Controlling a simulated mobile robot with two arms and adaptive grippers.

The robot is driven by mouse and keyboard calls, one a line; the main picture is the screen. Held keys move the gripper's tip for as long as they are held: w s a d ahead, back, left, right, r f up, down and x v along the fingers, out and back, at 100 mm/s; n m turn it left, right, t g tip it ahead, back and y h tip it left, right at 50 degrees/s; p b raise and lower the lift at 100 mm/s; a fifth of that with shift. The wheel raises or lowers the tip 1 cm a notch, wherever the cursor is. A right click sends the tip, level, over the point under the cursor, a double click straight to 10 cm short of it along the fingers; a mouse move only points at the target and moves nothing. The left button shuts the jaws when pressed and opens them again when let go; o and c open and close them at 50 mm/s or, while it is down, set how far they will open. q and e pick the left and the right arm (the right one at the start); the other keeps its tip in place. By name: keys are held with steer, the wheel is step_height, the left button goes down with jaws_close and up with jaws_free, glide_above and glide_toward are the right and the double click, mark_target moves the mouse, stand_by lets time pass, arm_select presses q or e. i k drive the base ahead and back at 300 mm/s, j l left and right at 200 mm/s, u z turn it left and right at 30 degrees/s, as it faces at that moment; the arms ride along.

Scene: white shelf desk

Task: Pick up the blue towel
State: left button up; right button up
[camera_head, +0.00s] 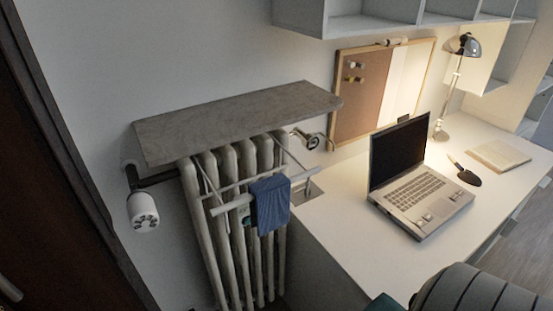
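The blue towel (270,204) hangs folded over a light towel bar (229,207) on the front of the radiator (222,245). It is draped near the right end of the bar and hangs down in front of the radiator's right columns. Its back side is hidden. Neither of my grippers shows in the head view, so I cannot see any gripper near the towel.
A grey shelf board (235,118) sits above the radiator. A white thermostat-like knob (143,212) sticks out at left. The white desk (345,220) at right holds a laptop (415,190) and a lamp (460,70). A dark ribbed chair-like object (480,290) stands at lower right.

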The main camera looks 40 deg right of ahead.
mark_target(271, 209)
steer(key=z, duration=1.15)
steer(key=l+u, duration=0.2)
steer(key=l, duration=0.2)
steer(key=l+u, duration=0.25)
steer(key=l, duration=0.15)
steer(key=k+l+u, duration=0.2)
steer(key=l, duration=0.15)
steer(key=l+u, duration=0.2)
steer(key=l, duration=0.15)
steer(key=k+l+u, duration=0.45)
steer(key=l, duration=0.2)
steer(key=i+l, duration=0.05)
steer(key=i, duration=0.05)
